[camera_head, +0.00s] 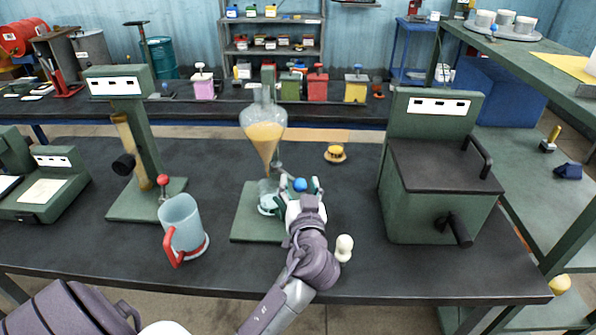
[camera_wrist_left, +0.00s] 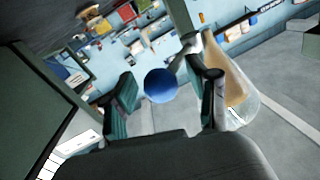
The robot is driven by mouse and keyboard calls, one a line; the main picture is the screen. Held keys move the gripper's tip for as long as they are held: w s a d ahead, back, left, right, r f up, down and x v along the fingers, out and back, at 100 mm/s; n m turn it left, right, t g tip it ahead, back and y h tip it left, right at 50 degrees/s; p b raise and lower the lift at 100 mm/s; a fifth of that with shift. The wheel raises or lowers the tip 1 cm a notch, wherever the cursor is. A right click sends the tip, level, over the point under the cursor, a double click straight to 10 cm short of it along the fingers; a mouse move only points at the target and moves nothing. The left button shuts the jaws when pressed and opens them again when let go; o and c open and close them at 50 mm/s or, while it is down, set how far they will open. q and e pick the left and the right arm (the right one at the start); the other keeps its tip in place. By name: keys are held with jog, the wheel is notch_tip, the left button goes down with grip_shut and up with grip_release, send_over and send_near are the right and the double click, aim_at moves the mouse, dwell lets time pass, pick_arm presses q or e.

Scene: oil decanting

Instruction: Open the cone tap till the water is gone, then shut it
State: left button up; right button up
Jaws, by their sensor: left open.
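The glass cone (camera_head: 264,127) hangs on a green stand in the head view and holds amber liquid in its lower part; it also shows at the right of the left wrist view (camera_wrist_left: 232,85). The blue ball knob of the tap (camera_head: 300,184) sits below the cone, and in the left wrist view the blue ball (camera_wrist_left: 160,86) lies between the fingers. My left gripper (camera_head: 303,190) is open around the blue ball, with a gap showing on its left side. A clear glass vessel (camera_head: 267,204) stands under the cone, partly hidden by my gripper. My right gripper is not in view.
A clear jug with a red handle (camera_head: 182,226) stands left of the stand. A green device with a red ball (camera_head: 162,180) is behind it. A green box with a black lid (camera_head: 436,190) stands at right. A white knob-shaped piece (camera_head: 344,247) lies beside my arm.

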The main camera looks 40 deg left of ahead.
pick_arm(q)
jog(key=shift+d+r, duration=0.1)
jog(key=shift+r, duration=0.05)
jog(key=shift+s, duration=0.1)
jog(key=shift+c, duration=0.8)
grip_shut()
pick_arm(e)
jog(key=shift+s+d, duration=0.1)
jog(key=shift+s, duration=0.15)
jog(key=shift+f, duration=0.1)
